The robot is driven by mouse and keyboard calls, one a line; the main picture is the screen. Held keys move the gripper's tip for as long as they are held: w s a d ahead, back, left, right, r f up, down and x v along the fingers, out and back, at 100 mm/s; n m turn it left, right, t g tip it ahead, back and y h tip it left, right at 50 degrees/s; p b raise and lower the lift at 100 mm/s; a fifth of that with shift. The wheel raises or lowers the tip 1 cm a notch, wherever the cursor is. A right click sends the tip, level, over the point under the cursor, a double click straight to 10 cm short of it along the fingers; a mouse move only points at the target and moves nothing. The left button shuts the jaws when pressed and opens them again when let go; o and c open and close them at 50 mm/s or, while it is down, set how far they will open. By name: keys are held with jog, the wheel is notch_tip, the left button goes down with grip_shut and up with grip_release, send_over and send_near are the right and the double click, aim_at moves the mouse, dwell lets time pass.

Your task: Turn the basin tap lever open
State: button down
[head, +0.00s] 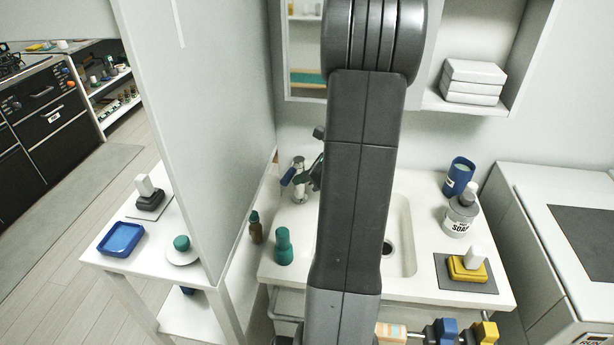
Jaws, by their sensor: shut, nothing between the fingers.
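The basin tap (299,188) is a chrome post at the back left of the white basin (403,225). Its blue lever (287,177) points to the left and toward me. My gripper (316,172) shows only as a dark sliver at the left edge of my arm, close to the right side of the tap. It is shut and holds nothing. My arm hides most of the gripper and the middle of the basin. I cannot tell whether the gripper touches the tap.
A teal bottle (283,247) and a brown bottle (256,228) stand left of the basin. A soap bottle (460,215), a blue cup (458,177) and a yellow dish (467,269) stand right of it. A partition wall (215,120) rises on the left.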

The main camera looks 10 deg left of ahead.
aim_at(286, 177)
jog(key=a+m+t, duration=0.1)
jog(key=a+m+t+h, duration=0.1)
jog(key=m, duration=0.1)
jog(key=shift+s+a+t, duration=0.2)
jog(key=shift+s+t, duration=0.1)
jog(key=a+m+t+h, duration=0.1)
jog(key=a+m, duration=0.1)
jog(key=shift+w+m+t, duration=0.1)
jog(key=shift+m+t, duration=0.2)
jog(key=shift+t, duration=0.1)
jog(key=shift+w+a+m+t+h, duration=0.3)
jog(key=shift+a+m+h, duration=0.15)
jog(key=shift+a+m, duration=0.1)
jog(key=shift+w+a+m+t+h, duration=0.3)
jog(key=shift+a+m+h, duration=0.15)
jog(key=shift+a+m, duration=0.1)
